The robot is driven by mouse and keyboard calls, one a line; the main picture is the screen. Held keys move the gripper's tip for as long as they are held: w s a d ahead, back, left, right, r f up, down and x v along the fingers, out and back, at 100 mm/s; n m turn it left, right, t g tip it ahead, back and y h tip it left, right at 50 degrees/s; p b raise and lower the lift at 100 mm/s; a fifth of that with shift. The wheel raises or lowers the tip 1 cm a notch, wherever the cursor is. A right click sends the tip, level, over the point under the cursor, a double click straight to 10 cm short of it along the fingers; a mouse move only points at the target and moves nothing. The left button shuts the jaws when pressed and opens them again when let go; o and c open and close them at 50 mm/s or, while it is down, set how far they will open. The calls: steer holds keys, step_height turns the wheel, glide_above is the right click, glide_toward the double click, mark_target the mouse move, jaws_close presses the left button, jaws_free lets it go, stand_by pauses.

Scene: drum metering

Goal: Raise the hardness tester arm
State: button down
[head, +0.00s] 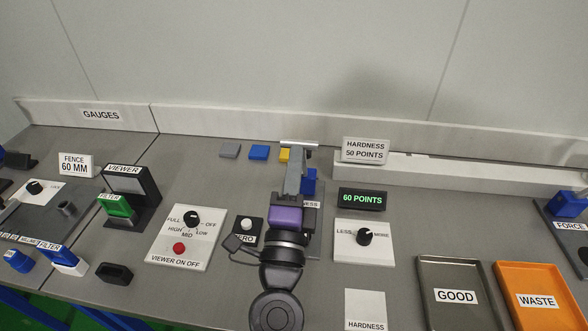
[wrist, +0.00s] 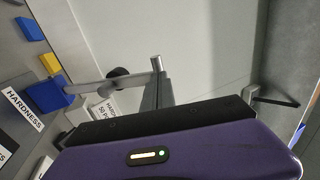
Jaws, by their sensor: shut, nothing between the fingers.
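The hardness tester stands behind and to the right of my gripper in the head view. Its blue part (head: 310,183) shows, and the gripper hides much of the rest. In the wrist view, the blue part (wrist: 47,96) is at left beside the HARDNESS label (wrist: 22,108). A pale grey bar (wrist: 92,84), apparently the tester arm, runs from near it to my fingers, with a black knob (wrist: 117,73). A pale crossbar (head: 300,144) shows at the fingertips in the head view. My gripper (head: 297,158) is shut and empty. Whether the fingers (wrist: 160,87) touch the bar is unclear.
Grey, blue and yellow blocks (head: 258,152) lie behind, left of my gripper. A display (head: 362,199) reads 60 POINTS; the sign (head: 365,150) reads HARDNESS 50 POINTS. The LESS/MORE dial (head: 364,238) and GOOD tray (head: 419,297) are right; the ZERO button (head: 247,225) is close left.

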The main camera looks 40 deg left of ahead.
steer(key=shift+r, duration=0.1)
steer(key=w+a+r+p, duration=0.2)
steer(key=w+r+p, duration=0.1)
steer(key=shift+w, duration=0.25)
steer(key=shift+w+a+r, duration=0.15)
steer(key=shift+w+a, duration=0.2)
steer(key=shift+w, duration=0.05)
steer(key=shift+d, duration=0.1)
